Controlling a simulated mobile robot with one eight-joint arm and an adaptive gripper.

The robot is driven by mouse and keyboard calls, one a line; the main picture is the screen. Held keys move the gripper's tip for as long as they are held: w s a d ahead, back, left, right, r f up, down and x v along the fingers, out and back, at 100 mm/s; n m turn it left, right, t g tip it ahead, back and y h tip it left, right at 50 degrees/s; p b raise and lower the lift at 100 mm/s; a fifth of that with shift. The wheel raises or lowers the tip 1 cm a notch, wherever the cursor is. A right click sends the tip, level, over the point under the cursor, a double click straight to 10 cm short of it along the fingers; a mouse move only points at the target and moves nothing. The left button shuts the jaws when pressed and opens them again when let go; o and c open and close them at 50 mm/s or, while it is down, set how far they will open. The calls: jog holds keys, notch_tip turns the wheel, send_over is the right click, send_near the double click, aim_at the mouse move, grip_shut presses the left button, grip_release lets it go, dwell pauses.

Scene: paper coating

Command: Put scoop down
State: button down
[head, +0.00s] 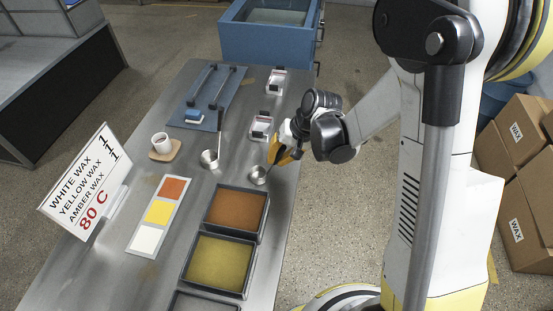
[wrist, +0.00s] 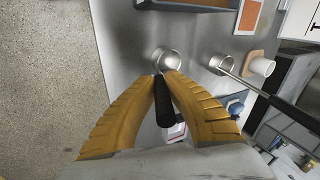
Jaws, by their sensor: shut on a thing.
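My gripper (head: 283,152) is at the right edge of the metal table, with its yellow fingers shut on the black handle of a scoop (head: 258,174). In the wrist view the fingers (wrist: 164,86) close around the handle (wrist: 163,104), and the round metal cup of the scoop (wrist: 167,57) shows just beyond them. The cup is over the table, close to its surface; I cannot tell whether it touches. A second scoop (head: 209,158) stands on the table to the left, its long handle pointing up and back.
The table (head: 150,267) also holds amber (head: 236,209) and yellow (head: 217,262) wax trays at the front, a colour card (head: 159,212), a white cup (head: 160,142) on a coaster and a sign (head: 85,180). Two small label-bearing items (head: 276,82) (head: 261,126) lie behind. Bare table surrounds the second scoop.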

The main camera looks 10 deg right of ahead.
aim_at(286, 147)
jog(key=shift+f, duration=0.1)
jog(key=c, duration=1.6)
grip_release()
jog(key=shift+r, duration=0.25)
jog(key=p+v, duration=0.3)
jog(key=v, duration=0.8)
jog(key=shift+s+d+r, duration=0.15)
jog(key=shift+d+r, duration=0.05)
jog(key=shift+r, duration=0.1)
jog(key=s+d+r+n+t+h, duration=0.1)
jog(key=s+d+r+t+h, duration=0.3)
jog(key=s+r, duration=0.8)
jog(key=s+d+t, duration=0.1)
jog(key=s+d, duration=0.1)
jog(key=shift+s+r+n, duration=0.15)
jog(key=shift+s+n, duration=0.15)
jog(key=shift+n, duration=0.1)
